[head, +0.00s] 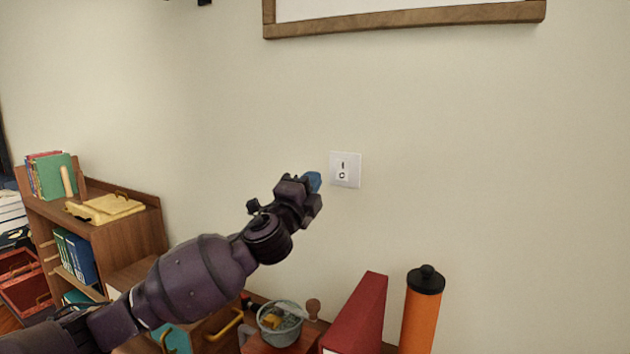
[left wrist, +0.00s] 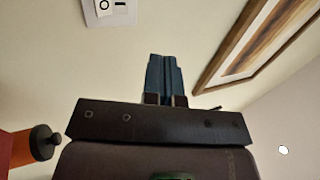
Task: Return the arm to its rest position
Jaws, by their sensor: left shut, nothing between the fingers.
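My left arm reaches up from the lower left in the head view. My left gripper (head: 313,181) is in front of the wall, just left of a white switch plate (head: 345,170). Its blue fingers are shut with nothing between them; they also show pressed together in the left wrist view (left wrist: 164,77). The switch plate also shows at the top left of the left wrist view (left wrist: 110,11), apart from the fingers. My right gripper is not in view.
A wooden bookshelf (head: 130,236) with books and a yellow case (head: 105,208) stands at left. Below the arm are a grey bucket (head: 281,325), a red binder (head: 358,316) and an orange bottle (head: 420,315). A framed picture (head: 405,20) hangs above. The wall at right is clear.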

